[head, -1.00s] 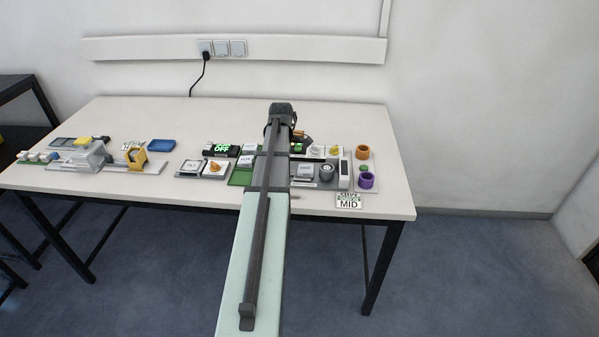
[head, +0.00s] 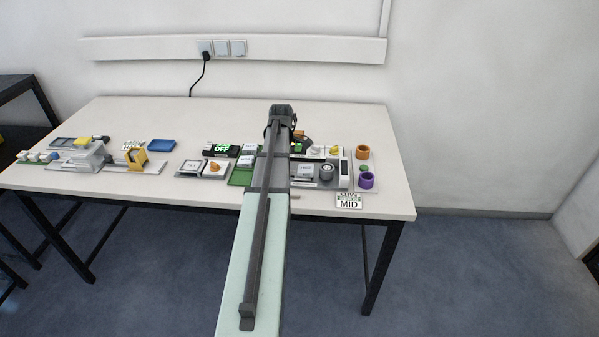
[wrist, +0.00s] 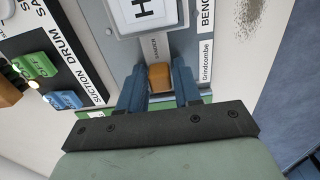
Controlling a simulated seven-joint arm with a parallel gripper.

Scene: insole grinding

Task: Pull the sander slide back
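In the wrist view, an orange-tan handle (wrist: 160,77) stands between the two blue fingers of my gripper (wrist: 160,88). The fingers lie close against its left and right sides, with no clear gap, so my gripper looks shut on it. The handle is in line with a grey slide strip (wrist: 156,47) bearing small print, which runs to a grey block with a white "H" label (wrist: 143,10). In the head view, my arm covers the handle and fingers.
A black "SUCTION DRUM" panel (wrist: 75,62) with green and blue buttons lies left in the wrist view; a "Grindcombe" label (wrist: 206,61) lies right. In the head view, a "MID" card (head: 349,201) and purple ring (head: 367,180) stand right on the white table (head: 225,120).

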